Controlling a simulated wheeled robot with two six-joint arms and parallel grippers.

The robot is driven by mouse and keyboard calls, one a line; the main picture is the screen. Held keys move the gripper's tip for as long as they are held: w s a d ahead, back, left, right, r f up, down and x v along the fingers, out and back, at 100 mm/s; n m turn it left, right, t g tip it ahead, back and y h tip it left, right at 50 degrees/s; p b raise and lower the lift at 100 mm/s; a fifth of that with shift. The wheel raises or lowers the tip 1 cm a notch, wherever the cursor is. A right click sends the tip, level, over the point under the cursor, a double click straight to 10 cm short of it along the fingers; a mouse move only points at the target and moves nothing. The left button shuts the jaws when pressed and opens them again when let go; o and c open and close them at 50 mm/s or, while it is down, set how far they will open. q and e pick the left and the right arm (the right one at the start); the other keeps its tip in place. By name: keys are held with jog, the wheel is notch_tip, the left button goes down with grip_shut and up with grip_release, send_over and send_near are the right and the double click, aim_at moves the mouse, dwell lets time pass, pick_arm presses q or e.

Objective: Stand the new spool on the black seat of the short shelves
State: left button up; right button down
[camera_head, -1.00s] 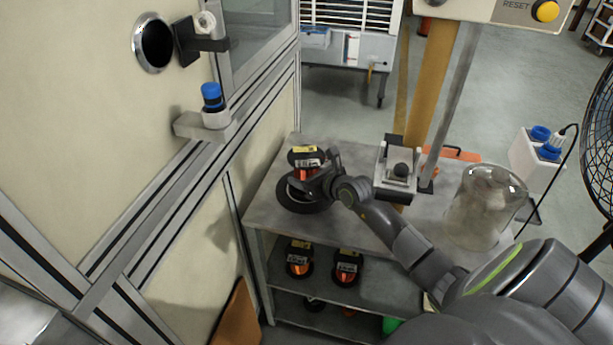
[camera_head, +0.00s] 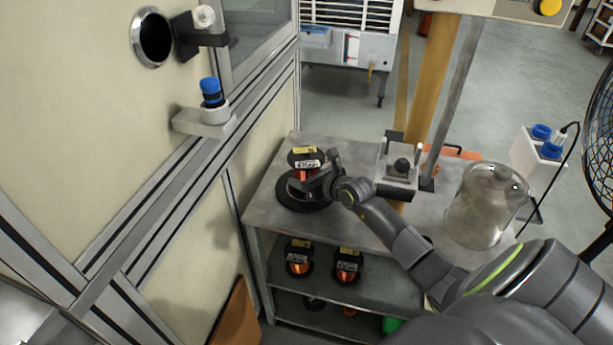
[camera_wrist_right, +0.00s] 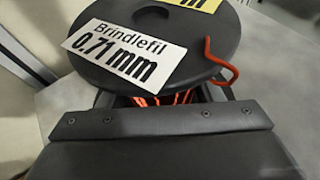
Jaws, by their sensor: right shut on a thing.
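The new spool (camera_head: 305,161) is black with orange-red wire and white and yellow labels. It stands upright over the round black seat (camera_head: 300,198) on top of the short shelves (camera_head: 262,212). I cannot tell whether its base touches the seat. My right gripper (camera_head: 309,180) reaches in from the right and is shut on the spool between its flanges. In the right wrist view the spool's top flange (camera_wrist_right: 155,40) shows a label reading "Brindlefil 0.71 mm" and a loose wire end. The gripper's jaws (camera_wrist_right: 165,122) hide the lower part. My left gripper is not in view.
Two more spools (camera_head: 299,262) (camera_head: 347,267) stand on the shelf below. A grey clamp-like fixture (camera_head: 397,165) and a glass jar (camera_head: 487,205) stand on the top to the right. A yellow post (camera_head: 432,85) rises behind. A cabinet wall (camera_head: 85,110) borders the left.

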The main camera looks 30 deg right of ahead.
jog(key=shift+c, duration=1.6)
grip_release()
jog(key=shift+s+f, duration=0.15)
jog(key=shift+f, duration=0.15)
jog(key=v, duration=0.4)
jog(key=p+v, duration=0.1)
jog(key=v, duration=0.7)
jog(key=shift+r+p, duration=0.25)
jog(key=shift+p, duration=0.15)
jog(key=shift+a, duration=0.1)
